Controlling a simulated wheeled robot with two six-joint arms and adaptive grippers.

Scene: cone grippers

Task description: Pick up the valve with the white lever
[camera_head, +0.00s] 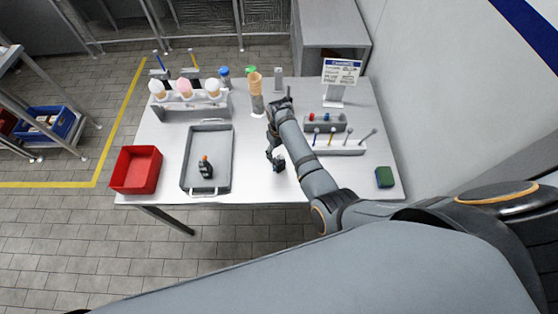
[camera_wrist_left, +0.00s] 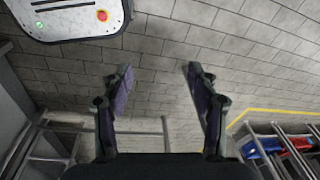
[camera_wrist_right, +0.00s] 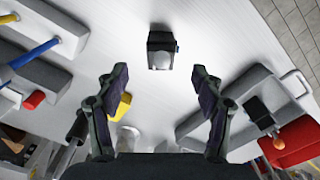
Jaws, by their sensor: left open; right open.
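A small dark valve (camera_head: 277,163) stands on the white table near its front edge. In the right wrist view the valve (camera_wrist_right: 160,48) shows a pale top part and a bit of blue at one side; its lever shape is not clear. My right gripper (camera_head: 272,138) is above the table, close to the valve and partly hidden by my arm. In its wrist view the right gripper (camera_wrist_right: 160,80) is open and empty, with the valve beyond its fingertips. My left gripper (camera_wrist_left: 157,75) is open and empty over the floor, out of the head view.
A grey tray (camera_head: 222,160) holds a dark valve with an orange-red part (camera_head: 205,167). A red bin (camera_head: 128,180) stands left. A cone rack (camera_head: 180,113) is at the back, and a rack with coloured sticks (camera_head: 345,150) is right. The front middle table is fairly clear.

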